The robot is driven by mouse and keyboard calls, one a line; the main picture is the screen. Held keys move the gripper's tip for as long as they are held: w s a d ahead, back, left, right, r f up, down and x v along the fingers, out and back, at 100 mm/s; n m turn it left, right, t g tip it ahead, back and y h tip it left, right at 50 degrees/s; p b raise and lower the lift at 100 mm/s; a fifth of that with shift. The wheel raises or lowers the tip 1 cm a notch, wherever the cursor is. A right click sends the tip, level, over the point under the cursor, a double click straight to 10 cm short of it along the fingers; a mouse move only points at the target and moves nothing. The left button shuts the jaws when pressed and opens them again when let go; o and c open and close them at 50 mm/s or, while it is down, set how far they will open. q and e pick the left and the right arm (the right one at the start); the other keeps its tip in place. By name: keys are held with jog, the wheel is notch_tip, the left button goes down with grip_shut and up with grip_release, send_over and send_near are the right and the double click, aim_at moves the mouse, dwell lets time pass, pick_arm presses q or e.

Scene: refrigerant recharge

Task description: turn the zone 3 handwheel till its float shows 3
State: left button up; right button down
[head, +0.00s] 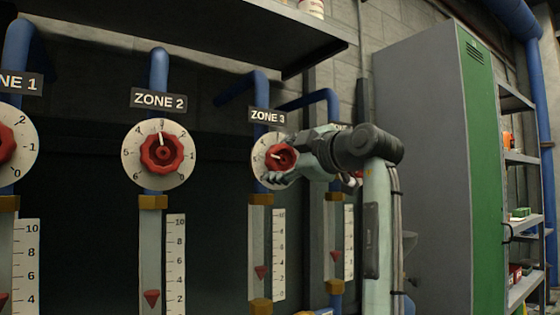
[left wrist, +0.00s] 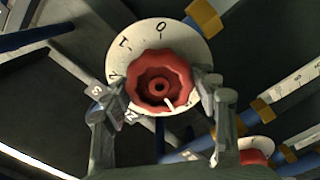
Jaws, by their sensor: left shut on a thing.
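The zone 3 handwheel (head: 279,157) is a red lobed knob on a white numbered dial (head: 262,142), under the ZONE 3 sign (head: 267,116). My left gripper (head: 290,160) is shut on it and hides the dial's right side. In the left wrist view the red handwheel (left wrist: 158,82) sits between my left gripper's two fingers (left wrist: 162,95), and its white pointer mark aims down and right. My right gripper is not in view.
The zone 2 handwheel (head: 162,154) and its dial stand to the left, with zone 1 partly cut off. Another gauge tube (head: 335,250) stands close on the right, partly behind my arm. A shelf (head: 200,25) hangs above; a grey-green cabinet (head: 425,150) stands at right.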

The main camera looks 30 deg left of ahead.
pick_arm(q)
jog(key=o, duration=1.2)
jog(key=shift+c, duration=0.2)
jog(key=shift+d, duration=0.1)
jog(key=v, duration=1.2)
jog(key=shift+s, duration=0.1)
